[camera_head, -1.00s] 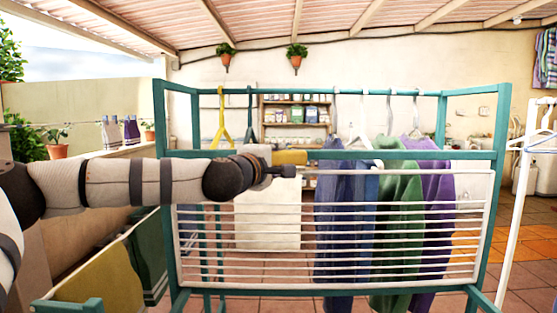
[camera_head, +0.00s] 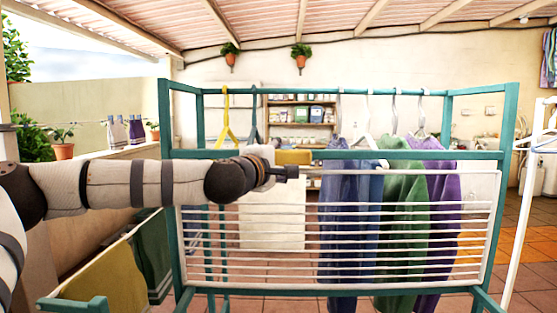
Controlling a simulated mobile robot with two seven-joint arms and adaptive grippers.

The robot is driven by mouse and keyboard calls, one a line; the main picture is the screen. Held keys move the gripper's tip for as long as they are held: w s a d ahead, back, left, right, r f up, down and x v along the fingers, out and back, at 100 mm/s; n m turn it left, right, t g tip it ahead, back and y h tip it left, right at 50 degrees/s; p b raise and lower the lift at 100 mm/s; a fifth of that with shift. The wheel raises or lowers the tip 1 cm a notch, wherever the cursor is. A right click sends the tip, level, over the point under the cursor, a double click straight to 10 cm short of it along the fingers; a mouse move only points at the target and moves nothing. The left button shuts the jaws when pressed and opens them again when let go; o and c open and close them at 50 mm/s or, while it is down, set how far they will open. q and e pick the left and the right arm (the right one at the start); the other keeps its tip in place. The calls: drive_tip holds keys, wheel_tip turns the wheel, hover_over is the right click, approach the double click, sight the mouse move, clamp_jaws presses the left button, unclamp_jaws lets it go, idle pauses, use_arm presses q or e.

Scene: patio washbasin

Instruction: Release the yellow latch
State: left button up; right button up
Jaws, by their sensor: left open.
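A yellow hanger (camera_head: 227,122) hangs from the rack's upper bar. My left arm reaches in from the left across the front of the teal drying rack (camera_head: 165,130). My left gripper (camera_head: 296,172) is open, pointing right, at the top edge of the white slatted panel (camera_head: 420,172). I cannot tell whether it touches the panel. My right gripper is not in view.
Blue (camera_head: 345,225), green (camera_head: 402,220) and purple (camera_head: 440,225) garments hang behind the slats. A white drying stand (camera_head: 522,200) is at the right edge. A yellow cloth (camera_head: 95,268) hangs low at the left. Shelves (camera_head: 300,125) stand far behind.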

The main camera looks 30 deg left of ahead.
use_arm(q)
drive_tip(key=s+d, duration=0.1)
drive_tip(key=s, duration=0.6)
drive_tip(key=shift+s, duration=0.2)
drive_tip(key=shift+d+r, duration=0.1)
